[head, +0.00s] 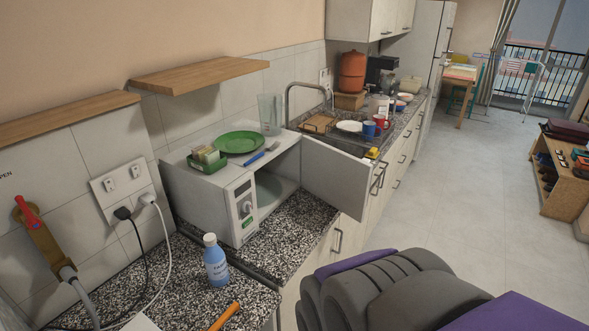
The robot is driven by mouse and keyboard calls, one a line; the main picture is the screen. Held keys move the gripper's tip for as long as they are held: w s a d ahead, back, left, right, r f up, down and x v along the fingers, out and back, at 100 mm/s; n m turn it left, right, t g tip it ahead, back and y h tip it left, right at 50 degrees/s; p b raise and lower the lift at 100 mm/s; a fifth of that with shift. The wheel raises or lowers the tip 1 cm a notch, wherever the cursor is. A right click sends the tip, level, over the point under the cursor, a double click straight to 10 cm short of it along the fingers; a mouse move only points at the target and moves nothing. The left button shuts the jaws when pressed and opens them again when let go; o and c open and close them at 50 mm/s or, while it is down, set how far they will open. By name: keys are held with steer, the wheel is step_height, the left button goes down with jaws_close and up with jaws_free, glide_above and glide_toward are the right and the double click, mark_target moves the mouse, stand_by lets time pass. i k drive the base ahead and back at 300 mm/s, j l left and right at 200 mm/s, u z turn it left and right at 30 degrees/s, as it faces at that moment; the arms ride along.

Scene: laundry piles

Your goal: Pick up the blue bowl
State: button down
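I cannot make out a blue bowl for certain. A small bluish round dish (400,106) sits far along the counter, below a reddish one (405,97); it is too small to tell whether it is a bowl. My gripper is not in view.
An open microwave (238,210) stands on the speckled counter, its door (338,182) swung out. A green plate (238,142) lies on top. A blue bottle (215,262) stands in front. Blue (369,130) and red (382,121) mugs stand by the sink. The floor (480,200) at right is clear.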

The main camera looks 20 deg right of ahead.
mark_target(397, 107)
steer(key=i+l+u, duration=0.15)
steer(key=l+u, duration=0.3)
steer(key=i+l+u, duration=0.1)
steer(key=l+u, duration=0.8)
steer(key=l, duration=0.65)
steer(key=k+l+u, duration=0.15)
steer(key=l, duration=1.15)
steer(key=k+l+u, duration=0.15)
steer(key=l, duration=1.1)
steer(key=z, duration=2.6)
steer(key=i+l+z, duration=0.65)
steer(key=i, duration=0.65)
steer(key=i+z, duration=0.25)
steer(key=i, duration=0.65)
steer(key=i+l+u, duration=0.1)
steer(key=i+u, duration=0.3)
steer(key=i+l+u, duration=0.15)
steer(key=u, duration=0.25)
steer(key=i+l+u, duration=0.3)
steer(key=u, duration=0.15)
steer(key=i+l+u, duration=0.4)
steer(key=k, duration=0.1)
